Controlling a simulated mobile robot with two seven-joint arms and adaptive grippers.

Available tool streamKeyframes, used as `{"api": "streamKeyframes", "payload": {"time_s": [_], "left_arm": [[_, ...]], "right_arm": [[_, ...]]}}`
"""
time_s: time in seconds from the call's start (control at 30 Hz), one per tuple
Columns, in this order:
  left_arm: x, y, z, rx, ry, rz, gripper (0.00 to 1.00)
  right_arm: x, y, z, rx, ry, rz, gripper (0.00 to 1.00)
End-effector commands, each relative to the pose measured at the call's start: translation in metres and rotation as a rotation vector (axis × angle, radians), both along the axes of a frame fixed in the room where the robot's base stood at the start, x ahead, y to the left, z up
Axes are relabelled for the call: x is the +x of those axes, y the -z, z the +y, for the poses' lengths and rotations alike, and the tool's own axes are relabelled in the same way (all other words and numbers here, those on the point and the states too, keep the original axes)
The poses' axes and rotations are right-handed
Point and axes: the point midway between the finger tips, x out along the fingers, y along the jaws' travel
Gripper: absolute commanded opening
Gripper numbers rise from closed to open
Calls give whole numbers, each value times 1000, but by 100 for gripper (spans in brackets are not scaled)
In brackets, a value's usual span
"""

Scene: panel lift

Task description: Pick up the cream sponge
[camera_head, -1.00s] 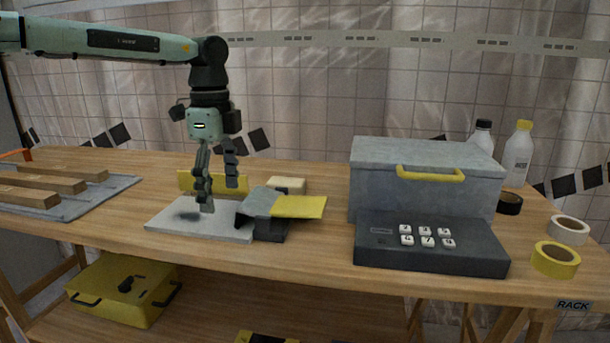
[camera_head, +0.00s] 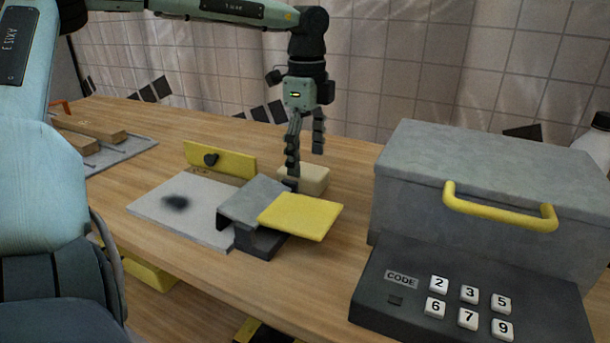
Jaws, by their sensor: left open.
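The cream sponge (camera_head: 309,180) is a small pale block on the wooden table, behind the grey and yellow panel piece. My left gripper (camera_head: 305,160) points down with its fingers apart, just above the sponge. One finger hangs in front of the sponge's left end, so part of that end is hidden. I cannot tell whether the fingers touch it. My right gripper is not in view.
A grey stand with a yellow flap (camera_head: 301,215) stands in front of the sponge. A white board (camera_head: 180,209) and yellow upright plate (camera_head: 219,160) are to its left. A grey box (camera_head: 420,170) with yellow handle and keypad (camera_head: 455,300) stands at right.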

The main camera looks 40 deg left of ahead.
Motion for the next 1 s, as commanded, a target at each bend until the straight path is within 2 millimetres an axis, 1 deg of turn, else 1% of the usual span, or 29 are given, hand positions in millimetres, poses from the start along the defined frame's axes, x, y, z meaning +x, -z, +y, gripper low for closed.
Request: {"api": "streamKeyframes", "payload": {"time_s": [0.1,0.23,0.33,0.5,0.53,0.9,0.93,1.0], "left_arm": [[-2,19,1,-4,0,5,78],[-1,35,1,-1,-1,3,78],[-1,39,1,0,-2,1,78],[0,39,1,0,-1,0,78],[0,39,1,1,-1,0,76],[0,39,1,1,-1,0,30],[0,39,1,1,-1,0,28],[0,39,1,1,-1,0,28]], "right_arm": [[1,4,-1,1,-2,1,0],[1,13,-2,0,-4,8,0],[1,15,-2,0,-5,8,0],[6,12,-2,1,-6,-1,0],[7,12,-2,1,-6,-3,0],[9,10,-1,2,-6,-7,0],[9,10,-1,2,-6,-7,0],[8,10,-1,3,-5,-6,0]]}}
